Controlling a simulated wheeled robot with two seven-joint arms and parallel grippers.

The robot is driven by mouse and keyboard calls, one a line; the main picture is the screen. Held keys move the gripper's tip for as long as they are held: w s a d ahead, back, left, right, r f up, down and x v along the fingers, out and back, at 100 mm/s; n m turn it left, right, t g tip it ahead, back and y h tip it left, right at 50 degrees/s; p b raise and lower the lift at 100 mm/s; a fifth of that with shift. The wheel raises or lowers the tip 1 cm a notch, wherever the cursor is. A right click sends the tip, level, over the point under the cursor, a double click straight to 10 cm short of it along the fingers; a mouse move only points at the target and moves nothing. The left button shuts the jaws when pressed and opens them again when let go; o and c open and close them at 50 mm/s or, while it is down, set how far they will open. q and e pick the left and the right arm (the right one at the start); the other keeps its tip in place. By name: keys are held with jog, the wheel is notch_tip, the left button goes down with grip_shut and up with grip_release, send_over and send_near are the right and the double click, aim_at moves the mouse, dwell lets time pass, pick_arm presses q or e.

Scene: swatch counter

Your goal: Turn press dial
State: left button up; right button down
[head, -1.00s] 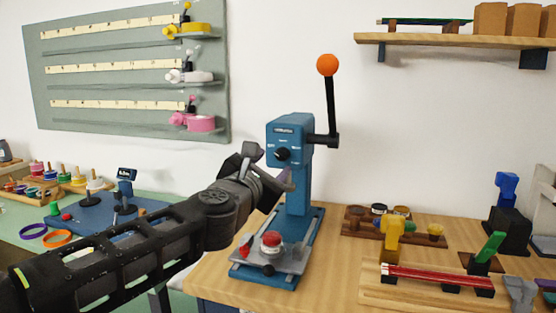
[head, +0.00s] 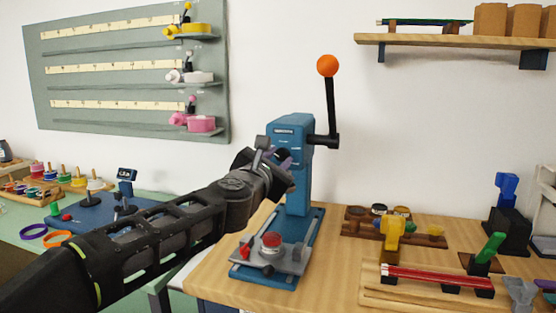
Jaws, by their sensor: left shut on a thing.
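The blue press (head: 300,194) stands upright on the wooden counter. Its lever with an orange ball (head: 327,66) points up. A grey plate with a red round piece (head: 271,241) sits at its base. My left gripper (head: 277,156) is at the front of the press head, shut on the press dial. The gripper and wrist hide the dial and most of its markings, so I cannot tell its setting. My right gripper is not in view.
Small stamps and spools crowd the green table at left.

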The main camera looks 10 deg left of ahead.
pick_arm(q)
grip_shut()
jog(key=shift+m, duration=0.3)
jog(key=m+p, duration=0.2)
jog(key=m, duration=0.4)
jog(key=shift+r, duration=0.1)
jog(key=m+p, duration=0.2)
jog(key=m, duration=0.3)
dwell(0.5)
jog(key=o, duration=0.6)
grip_release()
jog(key=shift+s, duration=0.15)
